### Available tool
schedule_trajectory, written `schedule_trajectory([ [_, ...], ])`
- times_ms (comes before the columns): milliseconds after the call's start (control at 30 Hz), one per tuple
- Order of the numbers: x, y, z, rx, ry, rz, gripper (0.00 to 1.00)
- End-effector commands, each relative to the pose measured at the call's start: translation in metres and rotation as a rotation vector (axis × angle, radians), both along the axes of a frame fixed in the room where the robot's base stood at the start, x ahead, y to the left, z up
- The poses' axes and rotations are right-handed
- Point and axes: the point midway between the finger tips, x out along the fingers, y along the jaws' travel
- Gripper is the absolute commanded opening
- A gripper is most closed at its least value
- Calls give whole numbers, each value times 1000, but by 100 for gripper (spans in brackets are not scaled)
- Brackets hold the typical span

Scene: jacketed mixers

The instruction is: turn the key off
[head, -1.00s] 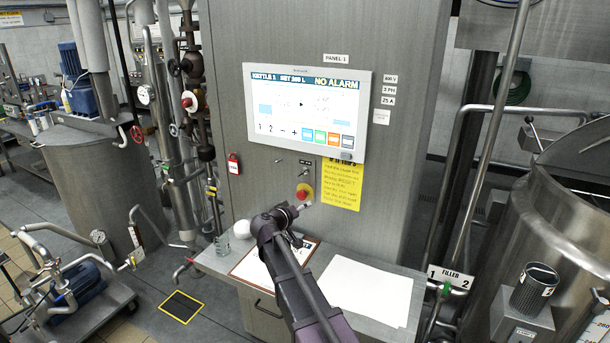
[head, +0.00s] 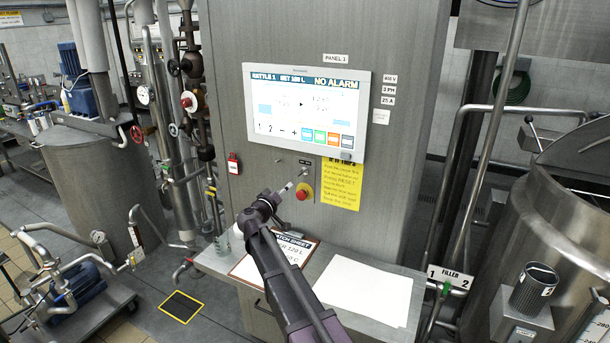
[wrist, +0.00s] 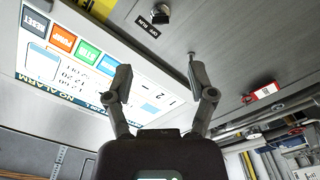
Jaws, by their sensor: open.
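The key switch (head: 305,173) is a small round metal switch on the grey cabinet, below the screen. It also shows at the top of the wrist view (wrist: 160,14), beside a black label reading "OFF RUN" (wrist: 147,27). Its exact turned position is too small to tell. My gripper (head: 288,187) is just below and left of the switch in the head view. In the wrist view my gripper (wrist: 157,76) has its two fingers spread apart and empty, with the switch beyond the tips and apart from them.
A red emergency stop button (head: 303,193) sits just below the switch. A small metal stub (wrist: 190,56) projects near one fingertip. The touchscreen (head: 305,110), yellow note (head: 341,188) and red tag (head: 233,163) surround the spot. A shelf holds a clipboard (head: 285,254) and white paper (head: 365,290).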

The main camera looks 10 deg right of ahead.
Motion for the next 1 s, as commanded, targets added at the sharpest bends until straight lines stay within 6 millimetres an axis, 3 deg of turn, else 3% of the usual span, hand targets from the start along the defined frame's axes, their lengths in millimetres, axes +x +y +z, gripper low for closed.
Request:
schedule_trajectory([
  [700, 80, -57, 0, 0, 1, -2, 71],
  [1000, 103, -74, 0, 0, 1, -1, 71],
])
